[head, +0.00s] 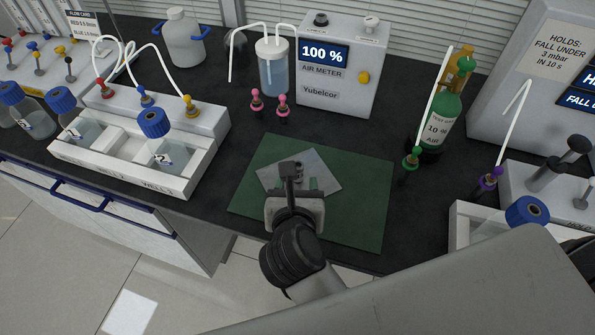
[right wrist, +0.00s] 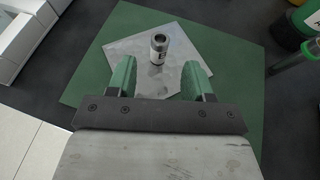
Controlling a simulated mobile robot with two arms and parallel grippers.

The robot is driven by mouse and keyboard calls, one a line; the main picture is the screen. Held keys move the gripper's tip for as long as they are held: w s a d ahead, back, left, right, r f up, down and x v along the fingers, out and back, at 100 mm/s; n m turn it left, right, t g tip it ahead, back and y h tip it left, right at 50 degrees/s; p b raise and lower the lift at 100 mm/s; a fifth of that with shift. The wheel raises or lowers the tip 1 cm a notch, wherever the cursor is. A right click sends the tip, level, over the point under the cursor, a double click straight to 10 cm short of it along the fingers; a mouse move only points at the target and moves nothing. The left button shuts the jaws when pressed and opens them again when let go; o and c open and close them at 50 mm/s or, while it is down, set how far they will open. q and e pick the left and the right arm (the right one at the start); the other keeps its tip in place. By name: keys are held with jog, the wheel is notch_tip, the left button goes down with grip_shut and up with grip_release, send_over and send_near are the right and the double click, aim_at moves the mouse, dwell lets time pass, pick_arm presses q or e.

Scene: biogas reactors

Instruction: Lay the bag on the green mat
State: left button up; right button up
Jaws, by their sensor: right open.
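The bag (head: 322,170) is a flat, silvery-grey sheet lying on the green mat (head: 360,215), near its middle and turned at an angle to it. It also shows in the right wrist view (right wrist: 180,52), where a short metal fitting (right wrist: 158,46) stands up from it. My right gripper (head: 292,186) is over the near part of the bag. Its two green fingers are apart, one on each side of the fitting, and nothing is clamped between them. The gripper hides part of the bag. My left gripper is not in view.
A white air meter (head: 340,75) reading 100 % and a tubed bottle (head: 272,72) stand behind the mat. A white tray with blue-capped bottles (head: 154,130) is at left. A green gas cylinder (head: 440,118) is at right. The mat's edges are clear.

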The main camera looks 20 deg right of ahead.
jog(key=shift+v, duration=1.4)
